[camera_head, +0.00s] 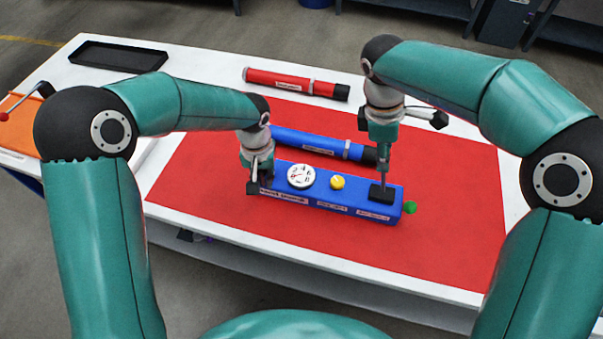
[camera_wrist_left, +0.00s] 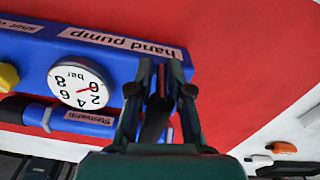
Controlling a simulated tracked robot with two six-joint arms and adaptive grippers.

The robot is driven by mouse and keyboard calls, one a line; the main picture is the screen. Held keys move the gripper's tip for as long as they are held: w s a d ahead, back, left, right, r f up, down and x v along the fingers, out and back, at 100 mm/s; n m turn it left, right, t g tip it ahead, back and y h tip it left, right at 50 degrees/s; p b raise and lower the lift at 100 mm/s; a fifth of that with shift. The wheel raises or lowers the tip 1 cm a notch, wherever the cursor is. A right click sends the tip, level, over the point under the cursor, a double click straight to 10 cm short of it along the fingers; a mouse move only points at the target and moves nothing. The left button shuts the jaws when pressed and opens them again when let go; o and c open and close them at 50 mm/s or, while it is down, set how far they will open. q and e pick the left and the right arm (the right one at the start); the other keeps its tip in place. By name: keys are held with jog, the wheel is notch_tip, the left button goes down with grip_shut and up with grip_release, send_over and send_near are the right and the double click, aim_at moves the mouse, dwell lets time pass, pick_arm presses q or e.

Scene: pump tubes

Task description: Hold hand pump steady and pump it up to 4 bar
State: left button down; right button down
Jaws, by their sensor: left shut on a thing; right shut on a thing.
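The blue hand pump (camera_head: 330,200) lies on the red mat, with a round white gauge (camera_head: 300,176), a yellow knob (camera_head: 337,182) and a green tip (camera_head: 410,207). My left gripper (camera_head: 258,182) is shut on the pump's left end; its fingers also show in the left wrist view (camera_wrist_left: 162,90). There the gauge (camera_wrist_left: 80,84) is upside down, and its small red needle seems to point near 0. My right gripper (camera_head: 382,180) points straight down, shut on the black handle (camera_head: 381,193) at the pump's right end. Its fingertips are too small to see clearly.
A blue tube (camera_head: 310,142) lies just behind the pump. A red tube (camera_head: 295,84) lies further back at the mat's edge. A black tray (camera_head: 118,57) is at the back left of the white table. The red mat (camera_head: 455,240) is clear in front and right.

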jog(key=shift+s+f, duration=0.1)
jog(key=shift+f, duration=0.15)
jog(key=shift+s+d+y, duration=0.2)
jog(key=shift+d+y, duration=0.6)
jog(key=shift+d, duration=0.15)
jog(key=shift+s+d+y, duration=0.15)
jog(key=shift+d+y, duration=0.65)
jog(key=shift+d, duration=0.25)
jog(key=shift+s+d+t+y, duration=0.15)
jog(key=shift+d+t+y, duration=0.15)
jog(key=shift+d+y, duration=0.5)
